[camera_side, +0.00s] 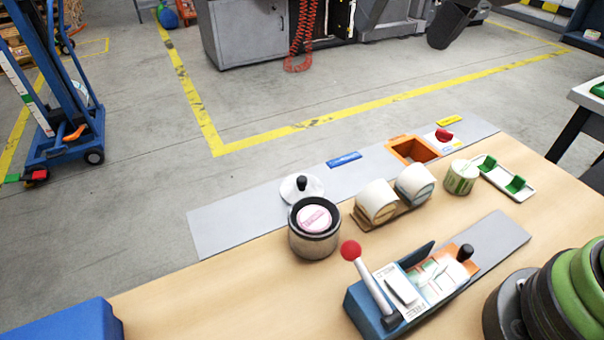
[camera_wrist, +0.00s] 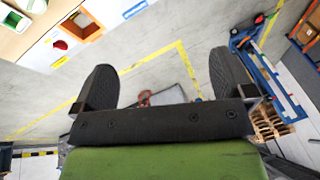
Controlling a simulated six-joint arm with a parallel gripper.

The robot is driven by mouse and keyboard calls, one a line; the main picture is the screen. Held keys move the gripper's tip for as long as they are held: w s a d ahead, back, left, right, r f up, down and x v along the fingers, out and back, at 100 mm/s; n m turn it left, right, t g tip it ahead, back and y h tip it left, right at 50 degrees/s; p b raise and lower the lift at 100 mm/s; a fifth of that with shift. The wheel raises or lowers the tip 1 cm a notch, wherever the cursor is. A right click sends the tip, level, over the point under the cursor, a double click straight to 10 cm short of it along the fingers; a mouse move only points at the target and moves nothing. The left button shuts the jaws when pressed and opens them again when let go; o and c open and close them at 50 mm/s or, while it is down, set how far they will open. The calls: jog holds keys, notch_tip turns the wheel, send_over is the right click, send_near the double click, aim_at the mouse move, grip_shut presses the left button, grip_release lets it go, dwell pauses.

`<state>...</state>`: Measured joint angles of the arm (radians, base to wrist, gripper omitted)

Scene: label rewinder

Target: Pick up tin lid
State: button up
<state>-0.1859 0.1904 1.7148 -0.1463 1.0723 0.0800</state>
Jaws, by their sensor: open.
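The tin lid (camera_side: 301,187) is a pale round disc with a black knob on top. In the side view it lies on the grey strip along the table's far edge, just behind the tin (camera_side: 314,240). The tin is a metal cylinder with a dark rim, open on top, with a pink round item (camera_side: 314,219) inside. My gripper (camera_wrist: 163,82) is open and empty in the wrist view, with its two dark fingers wide apart and the floor behind them. I cannot make out the lid in the wrist view. My fingers do not show in the side view.
Two white rolls (camera_side: 377,201) (camera_side: 415,184) stand on a wooden holder right of the tin. A lever device (camera_side: 405,290) with a red ball handle stands in front. An orange-rimmed opening (camera_side: 412,150) and a green-white roll (camera_side: 461,177) are further right. The table's left front is mostly clear.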

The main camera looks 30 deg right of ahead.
jog(key=w+a+f+g, duration=0.1)
jog(key=w+a+f, duration=0.2)
jog(key=w+f, duration=0.25)
jog(key=g, duration=0.1)
send_near(301, 178)
jog(key=shift+n+g+h, duration=0.5)
jog(key=shift+g+h, duration=0.2)
jog(key=f, duration=0.1)
jog(key=a+f, duration=0.1)
jog(key=f, duration=0.1)
jog(key=w+f, duration=0.1)
jog(key=f, duration=0.1)
jog(key=shift+a+f, duration=0.1)
jog(key=shift+a, duration=0.25)
jog(key=shift+w+f, duration=0.1)
jog(key=shift+f, duration=2.65)
jog(key=c, duration=0.7)
